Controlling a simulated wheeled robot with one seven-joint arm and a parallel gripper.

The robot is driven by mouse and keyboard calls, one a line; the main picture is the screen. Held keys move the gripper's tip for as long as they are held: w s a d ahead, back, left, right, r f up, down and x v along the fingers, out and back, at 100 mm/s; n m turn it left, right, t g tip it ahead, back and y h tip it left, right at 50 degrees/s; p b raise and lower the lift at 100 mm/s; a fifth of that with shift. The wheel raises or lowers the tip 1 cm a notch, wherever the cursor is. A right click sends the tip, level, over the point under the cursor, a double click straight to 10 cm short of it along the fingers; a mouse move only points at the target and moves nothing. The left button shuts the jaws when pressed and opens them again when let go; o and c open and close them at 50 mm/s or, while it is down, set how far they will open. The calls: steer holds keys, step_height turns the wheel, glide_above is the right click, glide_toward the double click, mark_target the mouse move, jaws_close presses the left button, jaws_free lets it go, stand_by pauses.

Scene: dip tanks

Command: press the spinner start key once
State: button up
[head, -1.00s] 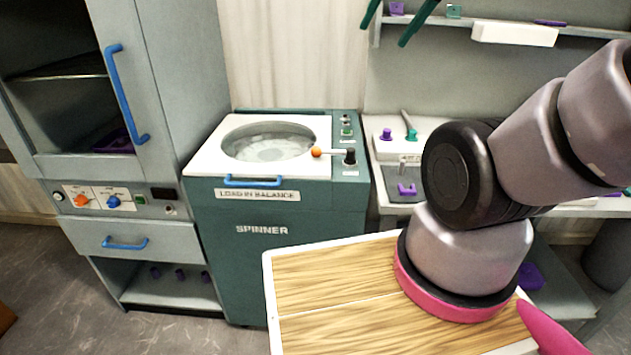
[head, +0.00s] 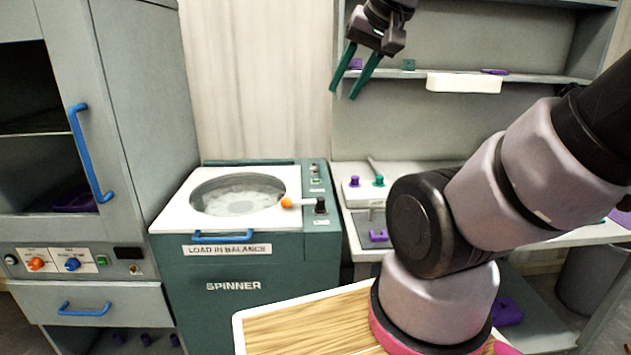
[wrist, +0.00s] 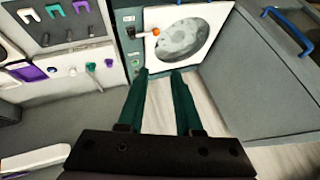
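The spinner (head: 245,285) is a teal cabinet with a white top, a round clear lid and a blue front handle. A teal control strip (head: 316,192) runs along its right edge, with a small green key (head: 315,181) and other small controls on it. Which control is the start key I cannot read. The strip also shows in the wrist view (wrist: 129,36). My gripper (head: 343,94) hangs empty, high above and behind the spinner's right side in the picture. Its green fingers are parted in the wrist view (wrist: 161,74), touching nothing.
A lever with an orange knob (head: 287,203) reaches over the lid from a black pivot. A grey cabinet (head: 140,100) stands left. A bench (head: 345,212) with small purple and green pieces is right, under a shelf (head: 550,78). My forearm covers part of the bench.

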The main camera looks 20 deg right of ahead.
jaws_close()
stand_by(1.4)
